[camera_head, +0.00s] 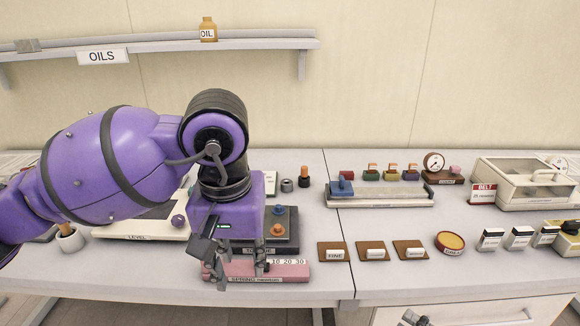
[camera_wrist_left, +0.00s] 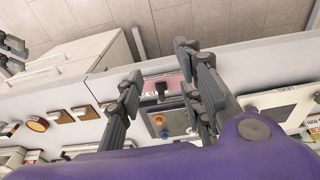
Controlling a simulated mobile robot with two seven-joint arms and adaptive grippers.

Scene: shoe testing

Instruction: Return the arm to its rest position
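My left arm comes in from the left of the head view, bent over the table. My left gripper (camera_head: 238,262) points down over the front edge of the table, above the pink spring tension block (camera_head: 292,271). In the left wrist view the open fingers (camera_wrist_left: 168,88) frame the pink block (camera_wrist_left: 160,80) and the dark box with an orange and a blue knob (camera_wrist_left: 158,125) below. My right gripper (camera_head: 415,318) shows only as a tip at the bottom edge; its fingers are too little seen to judge.
The table (camera_head: 300,312) holds a dark box with knobs (camera_head: 293,235), brown sample cards (camera_head: 333,252), a round yellow tin (camera_head: 450,243), a blue-handled slide device (camera_head: 375,193) and a clear-lidded case (camera_head: 520,180). An oil bottle (camera_head: 208,30) stands on the wall shelf (camera_head: 150,44).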

